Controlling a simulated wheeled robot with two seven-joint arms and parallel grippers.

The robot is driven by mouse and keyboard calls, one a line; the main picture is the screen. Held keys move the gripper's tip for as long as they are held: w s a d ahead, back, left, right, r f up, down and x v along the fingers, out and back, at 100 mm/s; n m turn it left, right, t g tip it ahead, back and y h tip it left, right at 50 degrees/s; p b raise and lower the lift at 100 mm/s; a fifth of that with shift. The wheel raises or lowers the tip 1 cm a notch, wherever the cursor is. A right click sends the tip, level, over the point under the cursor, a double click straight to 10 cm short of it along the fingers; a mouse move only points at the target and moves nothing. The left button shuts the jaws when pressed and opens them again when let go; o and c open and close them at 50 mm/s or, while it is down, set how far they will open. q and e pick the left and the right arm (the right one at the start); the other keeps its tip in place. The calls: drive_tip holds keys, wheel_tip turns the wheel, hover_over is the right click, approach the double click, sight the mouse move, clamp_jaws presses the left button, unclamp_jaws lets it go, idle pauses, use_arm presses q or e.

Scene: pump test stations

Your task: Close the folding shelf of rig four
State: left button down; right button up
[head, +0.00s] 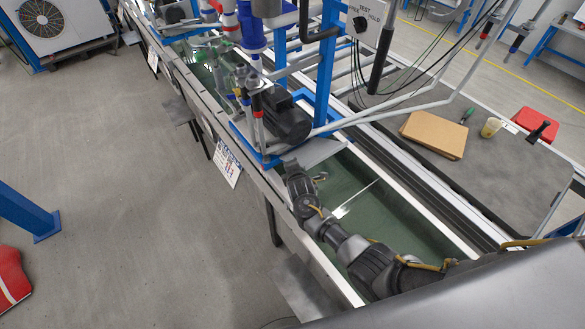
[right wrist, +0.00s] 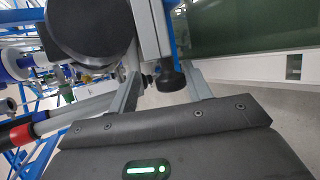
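A grey flat panel (head: 296,288) sticks out from the front side of the long trough at the bottom, and a similar panel (head: 178,110) shows further back. They look like opened folding shelves; I cannot tell which belongs to rig four. My right arm reaches over the trough, and its gripper is largely hidden in the head view beside the black motor (head: 287,118). In the right wrist view my right gripper (right wrist: 160,74) has its fingers apart, with a black knob (right wrist: 170,80) seen between them; contact is unclear. My left gripper is not in view.
The trough (head: 375,205) holds greenish water. A blue-framed pump rig (head: 326,65) stands over it, with a sign (head: 227,163) on the front. At right, a dark table (head: 505,180) bears a cardboard box (head: 434,134) and a red case (head: 535,123).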

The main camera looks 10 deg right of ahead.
drive_tip(key=v, duration=1)
drive_tip(key=shift+s+r, duration=0.25)
drive_tip(key=shift+s, duration=0.05)
